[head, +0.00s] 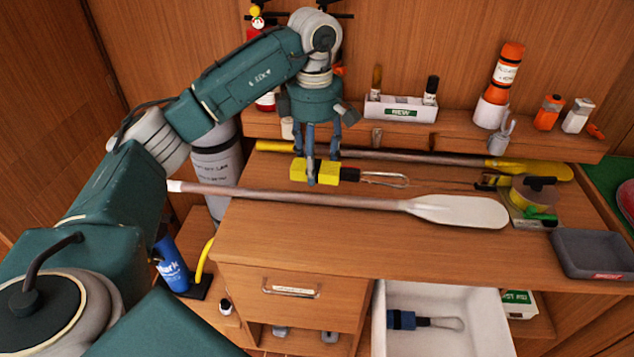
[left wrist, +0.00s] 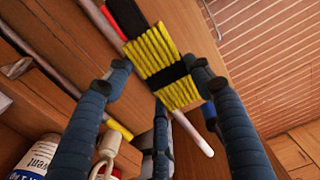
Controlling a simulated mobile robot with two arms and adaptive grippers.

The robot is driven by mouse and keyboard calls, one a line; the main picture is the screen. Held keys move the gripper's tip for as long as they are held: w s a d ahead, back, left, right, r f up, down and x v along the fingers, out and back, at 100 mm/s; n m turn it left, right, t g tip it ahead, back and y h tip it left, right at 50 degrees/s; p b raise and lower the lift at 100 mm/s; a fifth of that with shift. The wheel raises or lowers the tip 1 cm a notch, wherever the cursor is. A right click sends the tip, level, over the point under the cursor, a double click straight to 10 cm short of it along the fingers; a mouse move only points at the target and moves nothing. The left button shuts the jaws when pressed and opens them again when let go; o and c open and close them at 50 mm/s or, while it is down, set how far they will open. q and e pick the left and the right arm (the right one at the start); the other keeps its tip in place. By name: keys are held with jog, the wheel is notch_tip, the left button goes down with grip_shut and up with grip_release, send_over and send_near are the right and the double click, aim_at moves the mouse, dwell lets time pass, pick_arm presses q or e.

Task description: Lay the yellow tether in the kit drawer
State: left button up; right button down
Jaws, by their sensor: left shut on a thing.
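The yellow tether (head: 328,173) is a coiled bundle with a black band, a black end and a thin metal loop reaching right. My left gripper (head: 316,180) is shut on it from above, over the back of the wooden bench. In the left wrist view the blue fingers lie on both sides of the yellow coils (left wrist: 150,52). I cannot tell whether the bundle touches the bench. An open white drawer (head: 377,318) at the bottom holds a blue tether (head: 403,320) with a metal loop. A closed wooden drawer (head: 258,306) with a labelled handle is left of it. My right gripper is out of view.
A white-bladed paddle (head: 458,210) lies across the bench in front of the tether; a yellow-bladed one (head: 535,168) lies behind. A reel (head: 534,194) and a grey tray (head: 592,254) are at the right. The bench front (head: 350,245) is clear.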

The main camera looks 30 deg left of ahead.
pick_arm(q)
jog(key=shift+r, duration=0.6)
jog(key=shift+s+d+m, duration=0.1)
jog(key=shift+d+m, duration=0.15)
jog(key=shift+m, duration=0.05)
jog(key=s+d+f+m, duration=0.3)
jog(key=s+d+m, duration=0.3)
jog(key=m, duration=0.5)
jog(key=s+d+f+m, duration=0.3)
jog(key=s+d+m, duration=0.4)
jog(key=s+m, duration=0.4)
jog(key=shift+d, duration=0.15)
